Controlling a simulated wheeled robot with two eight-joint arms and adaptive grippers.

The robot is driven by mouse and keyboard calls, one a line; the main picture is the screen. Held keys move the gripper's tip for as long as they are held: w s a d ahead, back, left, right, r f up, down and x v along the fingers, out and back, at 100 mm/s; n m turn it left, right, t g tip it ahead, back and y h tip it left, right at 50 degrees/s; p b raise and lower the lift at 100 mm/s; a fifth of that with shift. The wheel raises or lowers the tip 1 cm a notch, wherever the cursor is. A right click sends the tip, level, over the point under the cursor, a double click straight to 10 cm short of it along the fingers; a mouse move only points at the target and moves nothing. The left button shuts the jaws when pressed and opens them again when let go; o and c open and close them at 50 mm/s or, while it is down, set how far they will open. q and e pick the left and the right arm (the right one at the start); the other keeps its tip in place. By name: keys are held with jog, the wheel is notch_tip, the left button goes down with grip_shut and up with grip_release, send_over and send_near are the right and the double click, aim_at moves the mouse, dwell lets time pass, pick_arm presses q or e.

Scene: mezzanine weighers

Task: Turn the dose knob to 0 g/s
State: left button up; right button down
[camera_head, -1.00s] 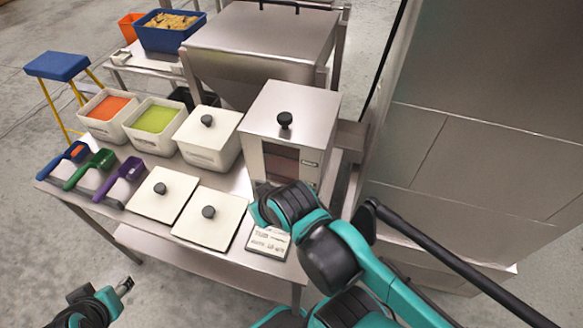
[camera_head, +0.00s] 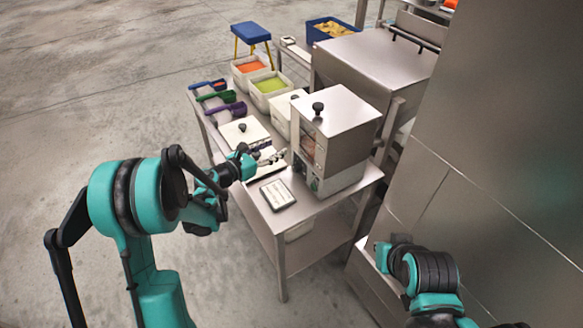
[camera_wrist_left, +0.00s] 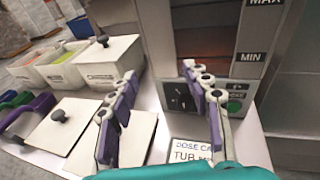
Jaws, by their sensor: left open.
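The dosing machine (camera_head: 345,148) is a steel box with a black lid knob, standing on the steel table. In the left wrist view its front shows a dark dial panel with the dose knob (camera_wrist_left: 180,97), low under the brown window. The dial's setting is too small to read. My left gripper (camera_head: 273,156) is in front of the machine; in the left wrist view its purple and white fingers (camera_wrist_left: 160,73) are spread and empty. The right finger overlaps the panel near the knob; I cannot tell whether it touches.
A green button (camera_wrist_left: 233,106) is right of the dial. A dose card (camera_head: 278,194) lies on the table before the machine. Lidded white bins, open bins and coloured scoops (camera_head: 222,97) stand to the left. A steel wall (camera_head: 500,160) closes off the right.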

aim_at(294, 170)
pick_arm(q)
jog(key=f+m+g, duration=0.1)
jog(key=f, duration=0.2)
jog(key=s+f+m+g, duration=0.1)
jog(key=f+m, duration=0.1)
jog(key=f, duration=0.1)
jog(key=s+f+m+g, duration=0.1)
jog(key=f, duration=0.2)
jog(key=shift+d+f, duration=0.2)
jog(key=shift+m, duration=0.3)
jog(key=b+x, duration=0.1)
jog(key=x, duration=0.6)
jog(key=shift+d+f+b, duration=0.25)
jog(key=shift+d+b, duration=0.05)
grip_shut()
